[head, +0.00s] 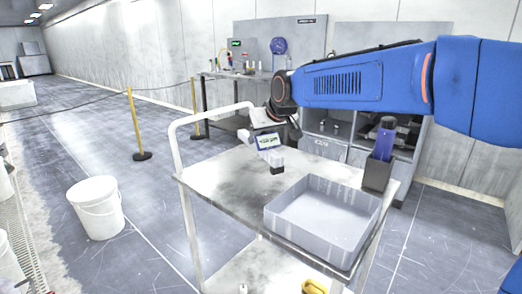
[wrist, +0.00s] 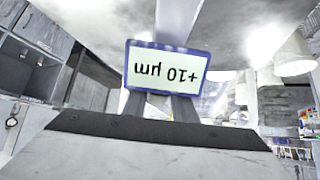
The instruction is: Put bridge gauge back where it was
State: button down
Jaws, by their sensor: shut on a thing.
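The bridge gauge (head: 268,141) is a small device with a blue-framed display, held over the left part of the cart top. Its display also shows in the wrist view (wrist: 166,68), reading "+10 µm" upside down. My gripper (head: 285,132) is shut on the gauge, pointing down from the end of my blue arm. A pale block with a dark lower end (head: 277,168) shows just under the display. I cannot tell whether it touches the cart top. The fingertips' contact is mostly hidden.
The metal cart (head: 225,170) has a raised white handle at its left. A grey open tray (head: 325,218) is on its front right, with a dark holder (head: 378,173) behind. A white bucket (head: 96,207) and yellow posts (head: 137,122) stand left. A workbench (head: 235,75) is at the back.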

aim_at(268, 137)
jog(key=shift+f, duration=2.05)
jog(key=shift+f, duration=0.15)
jog(key=c, duration=1.5)
grip_release()
jog(key=shift+o, duration=0.2)
jog(key=shift+s+r, duration=0.1)
jog(key=shift+r, duration=0.1)
jog(key=v, duration=1)
jog(key=shift+s+d+r, duration=0.15)
jog(key=shift+s+r, duration=0.1)
jog(key=shift+s+d+r, duration=0.2)
jog(key=shift+s+r, duration=0.15)
